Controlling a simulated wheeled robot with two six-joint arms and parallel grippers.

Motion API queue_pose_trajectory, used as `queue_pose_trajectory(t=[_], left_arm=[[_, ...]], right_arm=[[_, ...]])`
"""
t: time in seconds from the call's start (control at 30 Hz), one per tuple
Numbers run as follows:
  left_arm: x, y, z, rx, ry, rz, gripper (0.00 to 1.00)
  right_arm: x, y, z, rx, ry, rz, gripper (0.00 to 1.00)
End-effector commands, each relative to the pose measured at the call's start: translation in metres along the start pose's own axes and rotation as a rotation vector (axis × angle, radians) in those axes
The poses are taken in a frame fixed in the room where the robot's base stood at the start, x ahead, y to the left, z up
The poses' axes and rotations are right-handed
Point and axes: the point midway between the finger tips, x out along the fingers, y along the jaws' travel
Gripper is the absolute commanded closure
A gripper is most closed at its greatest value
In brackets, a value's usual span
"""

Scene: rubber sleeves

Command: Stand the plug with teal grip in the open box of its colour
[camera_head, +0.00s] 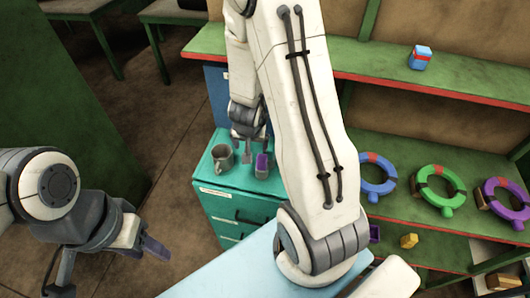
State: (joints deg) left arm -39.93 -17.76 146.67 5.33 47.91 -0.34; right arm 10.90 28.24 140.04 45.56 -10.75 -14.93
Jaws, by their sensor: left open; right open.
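I cannot make out a plug with a teal grip or an open teal box in the head view. My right gripper (253,152) is beyond my large forearm, pointing down over the top of a teal cabinet (215,188). It is open. A small purple piece shows at its right finger; I cannot tell whether it is part of the finger or a separate thing. My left gripper (154,247) is at the lower left, open, over the floor and away from the cabinet. My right arm hides the middle of the scene.
A grey mug (222,157) stands on the cabinet, left of my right gripper. Green shelves on the right hold a blue ring (377,187), a green ring (441,203), a purple ring (492,207), a blue-red block (420,57) and a yellow block (408,241).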

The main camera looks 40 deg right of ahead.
Motion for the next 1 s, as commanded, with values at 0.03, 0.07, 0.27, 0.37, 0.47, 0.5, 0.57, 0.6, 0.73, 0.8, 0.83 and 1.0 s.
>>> queue_pose_trajectory(t=[0.03, 0.07, 0.27, 0.37, 0.47, 0.5, 0.57, 0.6, 0.73, 0.8, 0.83, 1.0], left_arm=[[0.000, 0.000, 0.000, 0.000, 0.000, 0.000, 0.50], [0.000, 0.000, 0.000, 0.000, 0.000, 0.000, 0.50], [0.009, -0.001, 0.001, -0.001, 0.000, 0.000, 0.50], [0.014, -0.001, 0.001, -0.002, 0.000, 0.000, 0.50], [0.016, -0.001, 0.001, -0.003, 0.000, 0.000, 0.50], [0.017, -0.001, 0.001, -0.003, 0.000, 0.000, 0.50], [0.017, -0.001, 0.001, -0.003, 0.000, 0.000, 0.50], [0.017, -0.001, 0.001, -0.003, 0.000, 0.000, 0.50], [0.016, -0.001, 0.001, -0.003, 0.000, 0.000, 0.50], [0.012, -0.001, 0.001, -0.003, 0.000, 0.000, 0.50], [0.012, -0.001, 0.001, -0.002, 0.000, 0.000, 0.50], [0.009, -0.001, 0.001, -0.002, 0.000, 0.000, 0.50]], right_arm=[[0.010, 0.020, -0.005, 0.049, 0.011, 0.045, 0.09], [0.014, 0.028, -0.008, 0.070, 0.020, 0.065, 0.09], [0.041, 0.049, -0.012, 0.110, 0.038, 0.110, 0.09], [0.056, 0.049, -0.013, 0.109, 0.038, 0.107, 0.09], [0.068, 0.050, -0.014, 0.108, 0.039, 0.106, 0.09], [0.071, 0.050, -0.014, 0.107, 0.040, 0.105, 0.09], [0.073, 0.051, -0.015, 0.108, 0.040, 0.105, 0.09], [0.075, 0.051, -0.015, 0.108, 0.040, 0.105, 0.09], [0.089, 0.053, -0.014, 0.107, 0.037, 0.105, 0.09], [0.098, 0.054, -0.014, 0.106, 0.036, 0.106, 0.09], [0.102, 0.054, -0.014, 0.106, 0.036, 0.105, 0.09], [0.120, 0.056, -0.015, 0.106, 0.038, 0.103, 0.09]])
